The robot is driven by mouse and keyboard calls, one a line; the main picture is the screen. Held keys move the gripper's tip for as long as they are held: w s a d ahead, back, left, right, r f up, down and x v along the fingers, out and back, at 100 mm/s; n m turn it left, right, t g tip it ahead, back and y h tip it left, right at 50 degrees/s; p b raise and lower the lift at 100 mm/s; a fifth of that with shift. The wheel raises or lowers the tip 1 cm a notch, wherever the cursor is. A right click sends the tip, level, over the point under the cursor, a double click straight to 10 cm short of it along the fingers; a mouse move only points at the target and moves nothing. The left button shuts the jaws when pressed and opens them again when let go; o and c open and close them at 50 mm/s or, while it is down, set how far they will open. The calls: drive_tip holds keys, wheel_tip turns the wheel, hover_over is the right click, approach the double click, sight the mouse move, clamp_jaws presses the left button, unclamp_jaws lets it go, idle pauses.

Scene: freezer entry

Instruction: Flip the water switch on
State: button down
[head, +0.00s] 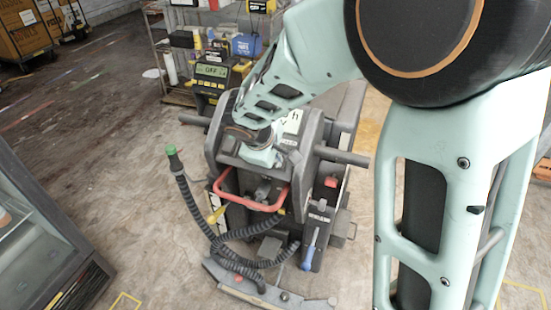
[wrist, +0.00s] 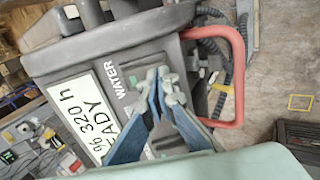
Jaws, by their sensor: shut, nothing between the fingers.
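The grey machine's control panel (wrist: 115,70) fills much of the wrist view. It carries a white display (wrist: 85,115) reading "READY", "320 h" and "96", and a white "WATER" label (wrist: 122,84). My gripper (wrist: 160,84), with blue and pale green fingers, is shut and empty right over the panel beside that label. I cannot tell whether the tips touch it. The water switch itself is not clearly visible; the fingers may cover it. In the head view the machine (head: 225,150) stands in the middle, with my wrist over its top; the fingertips are hidden there.
A red loop handle (wrist: 238,75) borders the panel; it also shows in the head view (head: 250,205). A black coiled hose (head: 200,215) with a green tip hangs at the left. A cluttered cart (head: 185,98) stands behind. The floor at left is mostly clear.

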drive_tip(key=f+b, duration=0.1)
drive_tip(key=b, duration=0.4)
drive_tip(key=shift+f+t, duration=0.15)
drive_tip(key=shift+t, duration=0.25)
drive_tip(key=shift+f+b, duration=0.1)
drive_tip(key=shift+b, duration=0.4)
drive_tip(key=shift+w+r+p, duration=0.1)
drive_tip(key=shift+r+p, duration=0.2)
drive_tip(key=shift+r, duration=0.05)
drive_tip(key=shift+r+p, duration=0.5)
drive_tip(key=shift+r, duration=0.3)
